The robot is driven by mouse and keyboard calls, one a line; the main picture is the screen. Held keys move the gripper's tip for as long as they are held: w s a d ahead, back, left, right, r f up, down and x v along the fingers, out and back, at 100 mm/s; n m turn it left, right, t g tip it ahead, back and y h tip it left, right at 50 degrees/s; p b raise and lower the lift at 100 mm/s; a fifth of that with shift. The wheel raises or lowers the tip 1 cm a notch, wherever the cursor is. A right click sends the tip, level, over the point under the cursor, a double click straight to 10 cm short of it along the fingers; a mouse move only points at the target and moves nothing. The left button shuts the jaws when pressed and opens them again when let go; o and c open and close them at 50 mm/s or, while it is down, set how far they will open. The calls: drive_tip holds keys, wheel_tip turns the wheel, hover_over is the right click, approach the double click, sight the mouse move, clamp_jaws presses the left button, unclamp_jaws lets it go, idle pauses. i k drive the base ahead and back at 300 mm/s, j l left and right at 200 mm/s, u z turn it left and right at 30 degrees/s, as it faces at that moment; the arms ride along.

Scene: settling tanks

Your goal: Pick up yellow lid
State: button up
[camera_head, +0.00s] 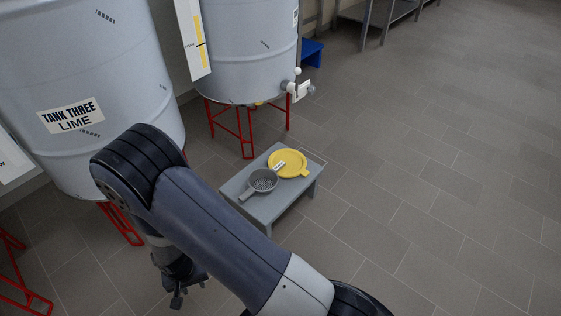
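The yellow lid (291,159) is round and lies flat on the far part of a low grey table (265,208). A small white piece (280,165) lies at its left edge. A grey strainer-like pan (263,181) with a short handle sits just in front and left of the lid on the same table. My gripper (177,298) hangs low at the lower left, apart from the table and the lid. It is small, dark and partly hidden by my arm, so I cannot tell whether it is open or shut.
A large tank marked "TANK THREE LIME" (80,70) stands at the left. Another tank (250,50) on red legs, with a valve (297,88), stands behind the table. A blue step (312,51) and a metal shelf (375,14) are at the back. Tiled floor at right is clear.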

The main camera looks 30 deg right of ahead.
sight(296, 162)
drive_tip(key=i+l+u, duration=0.15)
drive_tip(key=l+u, duration=0.15)
drive_tip(key=l, duration=0.9)
drive_tip(key=l+u, duration=0.25)
drive_tip(key=l, duration=0.95)
drive_tip(key=i+l, duration=0.15)
drive_tip(key=l, duration=0.15)
drive_tip(key=i+l+u, duration=0.15)
drive_tip(key=l, duration=0.2)
drive_tip(key=i+l, duration=0.15)
drive_tip(key=l, duration=0.2)
drive_tip(key=i+l+u, duration=0.15)
drive_tip(key=l, duration=0.15)
drive_tip(key=i+l, duration=0.1)
drive_tip(key=l, duration=0.25)
drive_tip(key=u, duration=0.05)
